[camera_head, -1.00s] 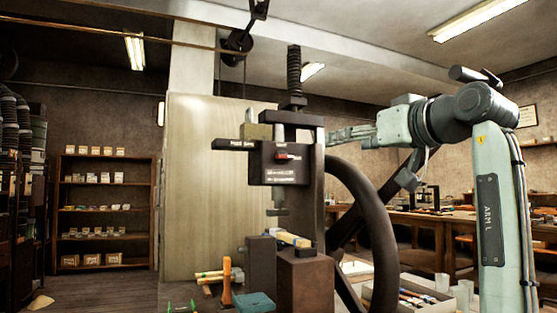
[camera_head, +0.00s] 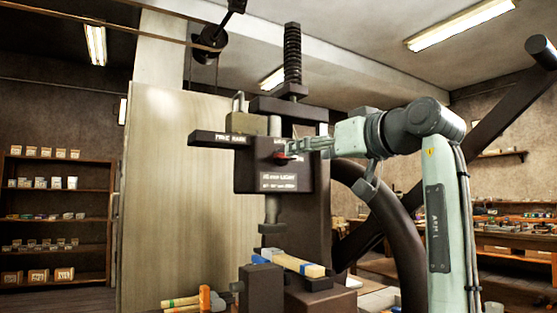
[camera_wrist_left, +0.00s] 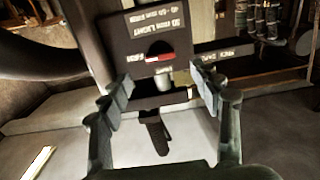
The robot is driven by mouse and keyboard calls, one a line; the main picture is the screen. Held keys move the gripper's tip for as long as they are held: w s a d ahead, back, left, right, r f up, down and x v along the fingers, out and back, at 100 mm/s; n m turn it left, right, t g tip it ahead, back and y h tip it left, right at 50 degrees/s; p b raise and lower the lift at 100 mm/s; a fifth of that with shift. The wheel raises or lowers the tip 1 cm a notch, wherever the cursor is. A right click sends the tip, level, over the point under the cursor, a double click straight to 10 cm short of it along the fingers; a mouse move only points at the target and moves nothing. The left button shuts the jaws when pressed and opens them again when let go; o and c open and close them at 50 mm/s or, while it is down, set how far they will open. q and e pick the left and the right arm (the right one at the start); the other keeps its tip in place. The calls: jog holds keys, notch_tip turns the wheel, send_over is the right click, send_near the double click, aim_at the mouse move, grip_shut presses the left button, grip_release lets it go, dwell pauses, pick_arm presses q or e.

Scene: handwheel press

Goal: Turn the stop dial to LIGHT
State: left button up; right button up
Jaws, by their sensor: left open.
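The stop dial (camera_head: 281,159) is a small dark knob with a red mark, on the front of the press's dark head block (camera_head: 250,178). White lettering below it includes the word LIGHT. In the left wrist view the picture is upside down, and the dial (camera_wrist_left: 159,56) shows its red bar lying roughly level. My left gripper (camera_head: 306,147), on the arm marked ARM L, reaches in from the right with its fingertips close to the dial. In the wrist view its open fingers (camera_wrist_left: 162,90) stand apart with the dial between and beyond them. Contact cannot be told. My right gripper is out of view.
A dark sign bar (camera_head: 219,138) juts left from the head, with a brass padlock-like block (camera_head: 240,121) above it. The large handwheel (camera_head: 385,210) stands right of the press, beneath my arm. A wood-and-blue piece (camera_head: 300,264) lies on the bed below the ram (camera_head: 271,210).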

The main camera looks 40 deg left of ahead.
aim_at(284, 157)
pick_arm(q)
jog(key=x, duration=0.8)
jog(key=shift+p, duration=0.45)
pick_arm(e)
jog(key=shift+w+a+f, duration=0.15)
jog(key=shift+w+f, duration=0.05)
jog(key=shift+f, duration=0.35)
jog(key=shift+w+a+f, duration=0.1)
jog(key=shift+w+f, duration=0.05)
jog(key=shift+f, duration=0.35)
pick_arm(q)
jog(key=shift+a, duration=0.1)
jog(key=c, duration=1.2)
